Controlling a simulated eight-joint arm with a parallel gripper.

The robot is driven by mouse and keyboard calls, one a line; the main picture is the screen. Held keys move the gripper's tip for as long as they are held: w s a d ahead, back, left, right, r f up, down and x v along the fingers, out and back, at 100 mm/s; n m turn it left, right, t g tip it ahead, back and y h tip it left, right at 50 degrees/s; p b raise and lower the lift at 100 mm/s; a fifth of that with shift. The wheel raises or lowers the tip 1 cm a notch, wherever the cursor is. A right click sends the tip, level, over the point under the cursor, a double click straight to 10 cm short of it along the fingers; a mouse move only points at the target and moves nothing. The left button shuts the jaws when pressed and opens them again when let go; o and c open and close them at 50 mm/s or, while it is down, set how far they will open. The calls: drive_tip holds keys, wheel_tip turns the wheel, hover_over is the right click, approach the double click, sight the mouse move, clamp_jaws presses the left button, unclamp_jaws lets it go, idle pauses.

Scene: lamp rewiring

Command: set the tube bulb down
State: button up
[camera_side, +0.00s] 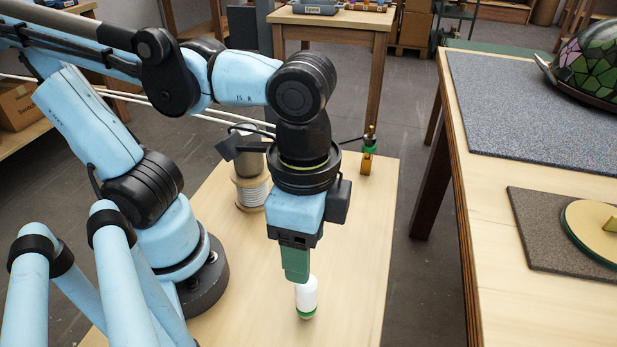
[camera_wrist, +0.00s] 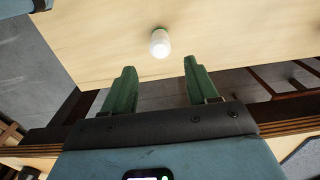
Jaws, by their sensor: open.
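The tube bulb (camera_side: 306,297) is a white cylinder with a green and brass-coloured end. In the side view it stands upright on the light wooden table, white part up. My gripper (camera_side: 297,272) has green fingers and hangs pointing down close to the bulb's top, partly overlapping it in this view. In the wrist view the bulb (camera_wrist: 160,43) shows past the fingertips, and my gripper (camera_wrist: 157,68) is open with nothing between its fingers.
A cable spool (camera_side: 251,192) and a brass and green socket-like part (camera_side: 368,150) stand farther back on the table. A second bench at the right holds a grey mat (camera_side: 530,115), a stained-glass shade (camera_side: 592,62) and a brown mat (camera_side: 535,235) with a round plate. Bare tabletop surrounds the bulb.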

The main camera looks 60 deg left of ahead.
drive_tip(key=shift+r, duration=0.55)
drive_tip(key=shift+w+a, duration=0.1)
drive_tip(key=shift+w, duration=0.15)
drive_tip(key=w+a+f+n+t, duration=0.2)
drive_tip(key=w+a+n+t, duration=0.5)
drive_tip(key=w+a, duration=0.6)
drive_tip(key=shift+a+n, duration=1)
drive_tip(key=shift+a, duration=0.2)
